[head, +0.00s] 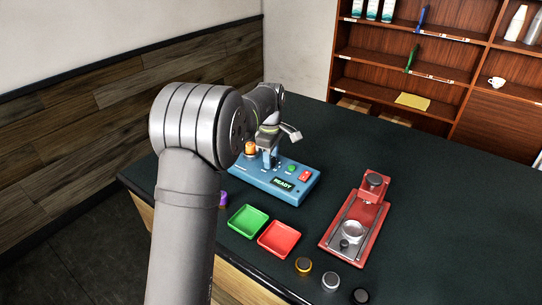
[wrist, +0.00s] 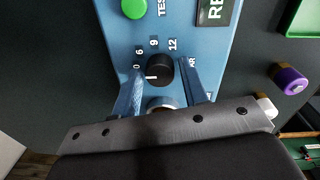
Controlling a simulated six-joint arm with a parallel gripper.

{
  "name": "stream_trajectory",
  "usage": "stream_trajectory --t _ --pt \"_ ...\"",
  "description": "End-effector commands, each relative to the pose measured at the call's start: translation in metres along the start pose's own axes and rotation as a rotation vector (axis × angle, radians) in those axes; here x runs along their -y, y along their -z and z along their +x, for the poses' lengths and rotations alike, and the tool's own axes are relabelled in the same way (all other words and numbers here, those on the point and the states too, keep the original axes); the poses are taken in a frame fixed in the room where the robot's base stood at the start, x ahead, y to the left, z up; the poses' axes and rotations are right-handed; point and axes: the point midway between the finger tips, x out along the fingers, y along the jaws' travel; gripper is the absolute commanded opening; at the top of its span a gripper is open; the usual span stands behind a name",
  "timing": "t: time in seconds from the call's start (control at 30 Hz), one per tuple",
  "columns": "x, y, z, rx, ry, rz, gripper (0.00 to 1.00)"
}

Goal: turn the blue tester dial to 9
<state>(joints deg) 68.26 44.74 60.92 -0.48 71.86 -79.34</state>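The blue tester (head: 262,178) stands on the dark bench, with a lit READY display (head: 283,184). Its black dial (wrist: 160,70) shows in the wrist view with the marks 0, 6, 9 and 12 around its upper left side. The dial's white line points left, near the 0 and away from the 9. My gripper (wrist: 160,64) is open, with one finger on each side of the dial and a small gap showing on both sides.
The tester also carries a green button (head: 291,168), a red switch (head: 304,175) and an orange-topped part (head: 250,148). A green tray (head: 248,221) and a red tray (head: 279,239) lie in front.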

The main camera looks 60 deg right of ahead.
Motion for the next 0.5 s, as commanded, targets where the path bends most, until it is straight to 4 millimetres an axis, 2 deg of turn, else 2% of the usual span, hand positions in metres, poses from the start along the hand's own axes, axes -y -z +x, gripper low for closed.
stream_trajectory --t 0.03,0.13,0.17,0.5 --pt "0.0 0.0 -0.0002 0.0 0.0 0.0 0.3" --pt "0.0 0.0 -0.0003 0.0 0.0 0.0 0.1" --pt "0.0 0.0 -0.0003 0.0 0.0 0.0 0.07" --pt "0.0 0.0003 -0.0006 0.002 0.0 0.046 0.07"
